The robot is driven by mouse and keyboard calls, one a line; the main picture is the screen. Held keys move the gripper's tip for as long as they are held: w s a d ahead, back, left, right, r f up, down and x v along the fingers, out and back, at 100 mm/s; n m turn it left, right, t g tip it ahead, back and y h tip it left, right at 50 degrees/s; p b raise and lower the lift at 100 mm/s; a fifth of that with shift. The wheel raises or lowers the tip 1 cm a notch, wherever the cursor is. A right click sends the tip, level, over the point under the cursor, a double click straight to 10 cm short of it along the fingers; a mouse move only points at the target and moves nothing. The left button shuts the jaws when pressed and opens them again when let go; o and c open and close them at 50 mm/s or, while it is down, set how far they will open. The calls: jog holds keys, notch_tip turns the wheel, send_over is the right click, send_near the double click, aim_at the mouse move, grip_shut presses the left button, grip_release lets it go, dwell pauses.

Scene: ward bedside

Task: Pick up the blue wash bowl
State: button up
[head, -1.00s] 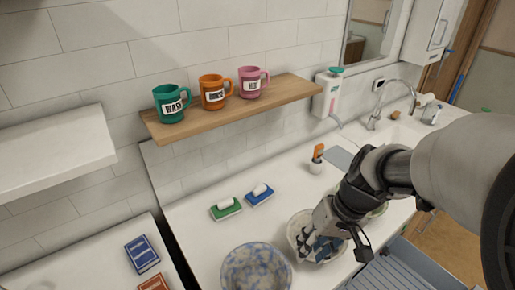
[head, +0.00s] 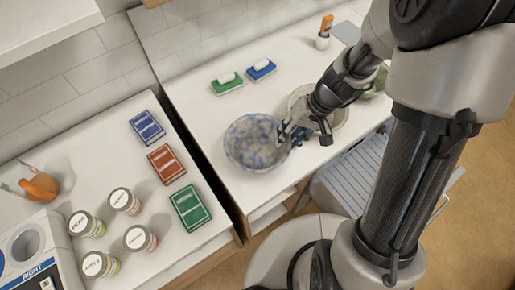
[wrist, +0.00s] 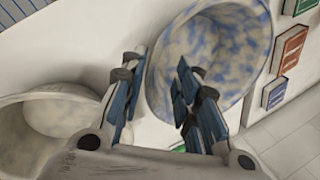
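The blue wash bowl (head: 250,140), mottled blue and cream, stands upright on the white counter near its front left edge. In the wrist view the bowl (wrist: 215,50) fills the upper middle, with its inside visible. My gripper (head: 289,134) is at the bowl's right rim. In the wrist view my gripper (wrist: 160,85) is open, with one finger outside the bowl's rim and the other over its inside. I cannot tell whether either finger touches the wall.
A pale bowl (head: 340,113) stands just right, partly behind my arm, with a greenish bowl (head: 379,82) beyond. Left, past a gap, a lower surface holds books (head: 166,164) and several jars (head: 125,201).

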aim_at(276, 152)
jog(key=b+x, duration=0.1)
jog(key=x, duration=0.1)
jog(key=b+x, duration=0.1)
jog(key=x, duration=0.2)
jog(key=shift+d+f, duration=0.1)
jog(key=shift+f, duration=0.25)
jog(key=shift+s, duration=0.1)
jog(key=shift+r, duration=0.1)
grip_shut()
